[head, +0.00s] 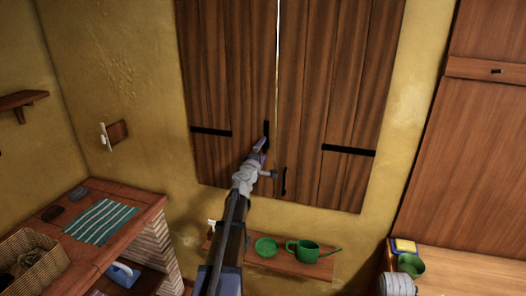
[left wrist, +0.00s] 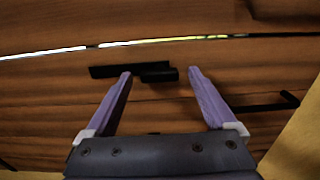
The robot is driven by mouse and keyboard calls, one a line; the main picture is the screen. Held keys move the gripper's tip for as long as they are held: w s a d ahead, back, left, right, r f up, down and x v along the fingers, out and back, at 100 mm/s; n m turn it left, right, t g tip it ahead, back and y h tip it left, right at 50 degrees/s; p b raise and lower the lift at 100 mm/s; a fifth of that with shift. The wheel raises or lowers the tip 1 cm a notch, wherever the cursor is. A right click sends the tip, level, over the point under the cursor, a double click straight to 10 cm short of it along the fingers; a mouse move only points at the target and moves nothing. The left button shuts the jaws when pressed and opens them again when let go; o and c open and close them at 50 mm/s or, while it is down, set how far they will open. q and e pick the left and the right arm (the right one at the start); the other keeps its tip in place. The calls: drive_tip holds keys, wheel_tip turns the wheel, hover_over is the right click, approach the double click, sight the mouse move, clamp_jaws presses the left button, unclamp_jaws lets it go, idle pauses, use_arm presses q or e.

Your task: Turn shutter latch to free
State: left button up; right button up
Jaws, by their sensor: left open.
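The closed wooden shutters (head: 325,90) hang on the yellow wall, with a thin bright gap between the two leaves. The black shutter latch (head: 266,128) is on the left leaf beside the gap and stands about upright. In the left wrist view the latch (left wrist: 110,71) is a dark bar nearly parallel to the gap, with a shorter block by it. My left gripper (head: 262,146) is at the latch's lower end and partly hides it. Its purple fingers (left wrist: 160,73) are open, with the block between their tips; contact is unclear. My right gripper is not in view.
A black pull handle (head: 284,181) is on the right leaf, below the latch. A shelf (head: 318,268) below holds a green watering can (head: 307,250) and a green bowl (head: 266,247). A brick counter (head: 150,200) stands left, a wooden cabinet (head: 470,150) right.

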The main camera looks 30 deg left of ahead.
use_arm(q)
drive_tip(key=v, duration=0.7)
idle(0.3)
drive_tip(key=d+f+m+g+h+b, duration=0.1)
drive_tip(key=d+f+m+h, duration=0.25)
drive_tip(key=d, duration=0.65)
drive_tip(key=d+f+m+g+h, duration=0.15)
drive_tip(key=d+m+h, duration=0.3)
drive_tip(key=d, duration=0.55)
drive_tip(key=s+d+f+m+g+h+b, duration=0.1)
drive_tip(key=s+d+f+m+g+h, duration=0.2)
drive_tip(key=d, duration=0.4)
drive_tip(key=s+d+f+m+g, duration=0.2)
drive_tip(key=d+f+m, duration=0.25)
drive_tip(key=d, duration=0.35)
drive_tip(key=s+d+f+m+g+y+b, duration=0.15)
drive_tip(key=s+d+f+m+g, duration=0.3)
drive_tip(key=s, duration=0.45)
drive_tip(key=s+d+f+m+g+y+b, duration=0.1)
drive_tip(key=s+d+f+m+g+y, duration=0.15)
drive_tip(key=s+d+f, duration=0.4)
drive_tip(key=s+a+f+m+g+y, duration=0.2)
drive_tip(key=s+a+f+g+y, duration=0.1)
drive_tip(key=s, duration=0.7)
drive_tip(key=shift+a+f+y, duration=0.2)
drive_tip(key=shift+a+y, duration=0.3)
drive_tip(key=shift+a, duration=0.2)
